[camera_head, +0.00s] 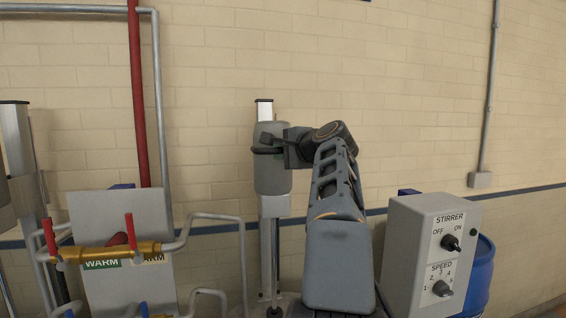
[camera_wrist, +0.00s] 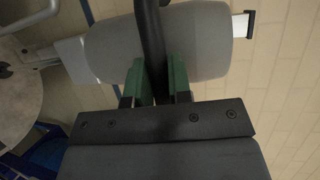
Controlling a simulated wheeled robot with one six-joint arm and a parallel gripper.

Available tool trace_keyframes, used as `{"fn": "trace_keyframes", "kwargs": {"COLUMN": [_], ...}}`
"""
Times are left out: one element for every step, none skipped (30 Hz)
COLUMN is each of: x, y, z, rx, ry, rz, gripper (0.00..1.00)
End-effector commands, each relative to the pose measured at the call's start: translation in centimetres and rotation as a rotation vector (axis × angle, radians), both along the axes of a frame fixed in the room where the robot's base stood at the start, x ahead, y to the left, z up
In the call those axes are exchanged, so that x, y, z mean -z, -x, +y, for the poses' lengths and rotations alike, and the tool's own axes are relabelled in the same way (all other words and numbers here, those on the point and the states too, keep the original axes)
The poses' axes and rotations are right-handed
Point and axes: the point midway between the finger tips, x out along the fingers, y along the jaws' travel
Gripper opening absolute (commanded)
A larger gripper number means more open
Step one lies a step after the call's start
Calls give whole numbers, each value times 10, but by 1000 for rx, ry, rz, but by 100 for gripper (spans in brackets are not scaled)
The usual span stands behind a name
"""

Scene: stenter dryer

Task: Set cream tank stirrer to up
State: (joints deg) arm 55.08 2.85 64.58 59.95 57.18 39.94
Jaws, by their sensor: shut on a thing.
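The stirrer's grey motor head (camera_head: 272,172) sits on an upright metal column (camera_head: 264,110) against the wall. A dark handle bar (camera_head: 266,151) runs across the front of the head. My gripper (camera_head: 283,147) is at this handle, its arm reaching in from the right. In the wrist view the green-padded jaws of my gripper (camera_wrist: 158,78) are shut on the dark handle (camera_wrist: 150,35), with the grey motor head (camera_wrist: 205,40) behind it. The shaft (camera_head: 268,255) goes down below the head. The tank under it is mostly hidden in the head view; a pale round surface (camera_wrist: 25,100) shows in the wrist view.
A stirrer control box (camera_head: 432,255) with OFF/ON and SPEED knobs stands at the right, before a blue drum (camera_head: 480,275). At the left are pipes with red-handled valves (camera_head: 130,230) and a grey panel (camera_head: 120,215). The wall is close behind.

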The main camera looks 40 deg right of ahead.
Motion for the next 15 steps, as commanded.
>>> {"fn": "trace_keyframes", "kwargs": {"x": [-3, -4, -5, -6, -6, -7, -7, -8, -8, -8, -8, -9, -9, -9, -10], "y": [0, 0, 0, 0, 0, 0, 1, 1, 1, 1, 1, 1, 1, 2, 2], "z": [1, 0, 1, 0, 1, 1, 1, 1, 1, 1, 0, 0, 0, 0, 0], "rx": [-1, -1, -1, -1, -1, -1, 0, 0, 1, 1, 1, 2, 2, 3, 3], "ry": [1, 1, 1, 2, 2, 3, 3, 3, 4, 4, 5, 5, 5, 5, 5], "rz": [-3, -3, -3, -4, -5, -6, -6, -7, -7, -8, -9, -10, -11, -11, -12], "gripper": [0, 0, 0, 0, 0, 0, 0, 0, 0, 0, 0, 0, 0, 21, 25]}}
